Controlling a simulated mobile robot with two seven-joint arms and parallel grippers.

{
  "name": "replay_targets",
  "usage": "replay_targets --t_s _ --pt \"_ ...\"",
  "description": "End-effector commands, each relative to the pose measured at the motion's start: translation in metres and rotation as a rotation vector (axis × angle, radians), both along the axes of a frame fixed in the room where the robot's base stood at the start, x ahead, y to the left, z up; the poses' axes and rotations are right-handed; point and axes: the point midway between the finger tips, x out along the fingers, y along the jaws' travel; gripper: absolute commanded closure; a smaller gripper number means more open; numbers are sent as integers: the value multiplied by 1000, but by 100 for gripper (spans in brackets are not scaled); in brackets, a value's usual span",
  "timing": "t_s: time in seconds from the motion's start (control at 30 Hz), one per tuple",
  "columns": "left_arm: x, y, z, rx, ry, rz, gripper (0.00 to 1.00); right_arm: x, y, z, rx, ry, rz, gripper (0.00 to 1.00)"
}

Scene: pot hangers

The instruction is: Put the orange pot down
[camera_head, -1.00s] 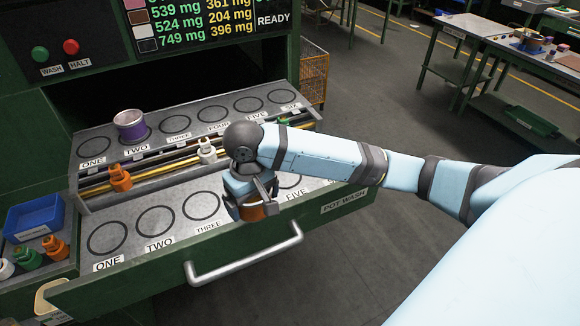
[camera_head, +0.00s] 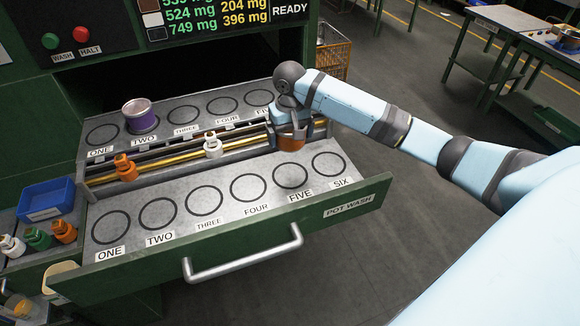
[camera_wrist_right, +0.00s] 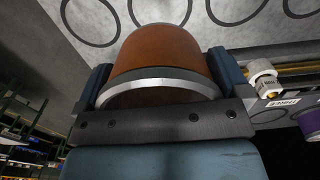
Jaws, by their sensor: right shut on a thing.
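The orange pot (camera_head: 291,142) is held by my right gripper (camera_head: 290,126). It hangs over the drawer near the rails, just behind the front circle FIVE (camera_head: 290,176). I cannot tell its exact height above the drawer. In the right wrist view the orange pot (camera_wrist_right: 165,48) sits between the two dark fingers of my right gripper (camera_wrist_right: 160,88), its pale rim toward the palm. The pot wash drawer (camera_head: 130,262) is pulled out, with two rows of labelled circles. The front circles ONE to SIX are empty. My left gripper is not in view.
A purple pot (camera_head: 139,116) stands on back circle TWO. An orange hanger (camera_head: 125,168) and a white hanger (camera_head: 212,145) sit on the rails between the rows. A blue bin (camera_head: 46,200) and several coloured bottles are at the left. The drawer handle (camera_head: 245,254) sticks out in front.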

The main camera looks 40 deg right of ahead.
Motion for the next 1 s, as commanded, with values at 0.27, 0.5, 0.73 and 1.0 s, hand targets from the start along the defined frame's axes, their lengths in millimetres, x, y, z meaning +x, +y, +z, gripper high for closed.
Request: replay_targets --t_s 0.27,0.5,0.73,1.0 --pt "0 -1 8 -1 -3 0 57 -1 0 -66 -1 1 0 35" --pt "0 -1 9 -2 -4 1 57 0 0 -86 0 -1 -1 35" --pt "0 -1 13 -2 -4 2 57 0 0 -117 -1 0 -1 35" --pt "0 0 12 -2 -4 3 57 0 0 -125 0 -2 1 35"
